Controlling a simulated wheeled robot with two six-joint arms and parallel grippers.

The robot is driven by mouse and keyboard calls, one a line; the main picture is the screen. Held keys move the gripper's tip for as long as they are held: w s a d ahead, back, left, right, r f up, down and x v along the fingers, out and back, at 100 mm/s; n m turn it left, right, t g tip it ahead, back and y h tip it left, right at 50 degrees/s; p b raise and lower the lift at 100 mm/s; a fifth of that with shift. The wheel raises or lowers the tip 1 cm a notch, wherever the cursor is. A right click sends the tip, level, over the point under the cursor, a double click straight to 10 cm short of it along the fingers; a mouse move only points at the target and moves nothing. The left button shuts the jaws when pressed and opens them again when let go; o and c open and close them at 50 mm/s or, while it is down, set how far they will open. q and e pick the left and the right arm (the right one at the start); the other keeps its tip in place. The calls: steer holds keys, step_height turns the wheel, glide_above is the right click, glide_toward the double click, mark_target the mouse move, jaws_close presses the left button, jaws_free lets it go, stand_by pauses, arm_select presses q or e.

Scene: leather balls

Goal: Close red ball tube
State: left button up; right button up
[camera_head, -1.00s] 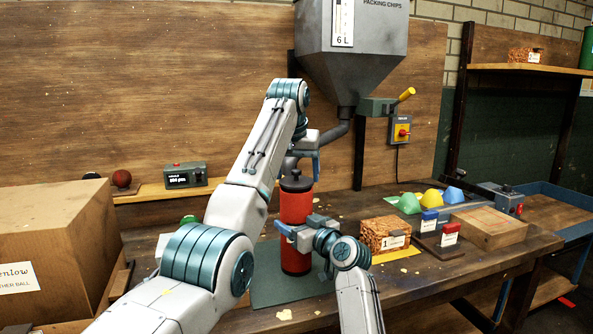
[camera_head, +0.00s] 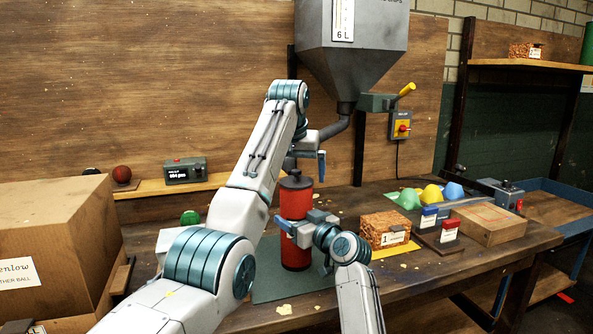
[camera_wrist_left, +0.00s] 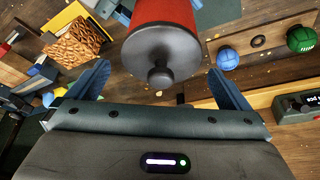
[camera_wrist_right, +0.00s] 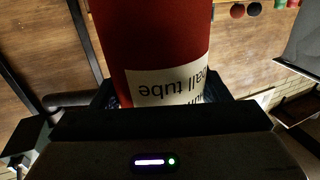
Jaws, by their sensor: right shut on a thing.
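The red ball tube (camera_head: 295,206) stands upright on a dark green mat (camera_head: 265,287). A dark round lid (camera_head: 296,182) with a small knob sits on its top end. The lid faces the left wrist view (camera_wrist_left: 160,55), and the tube's label shows upside down in the right wrist view. My right gripper (camera_head: 300,232) is shut around the tube's middle. My left gripper (camera_head: 306,165) is just above the lid, open and empty, its fingers wide apart to either side of the lid in its wrist view.
A grey hopper (camera_head: 352,45) with a spout hangs behind the tube. A cardboard box (camera_head: 60,235) stands at left. The front right tabletop is mostly clear.

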steer(key=o, duration=1.4)
arm_select(q)
steer(key=v, duration=1.2)
arm_select(e)
steer(key=shift+o, duration=0.2)
arm_select(q)
steer(key=shift+f+b, duration=0.5)
steer(key=shift+f, duration=0.05)
arm_select(e)
steer(key=v, duration=1)
steer(key=shift+s+d, duration=0.25)
steer(key=shift+s, duration=0.05)
arm_select(q)
steer(key=shift+r, duration=0.1)
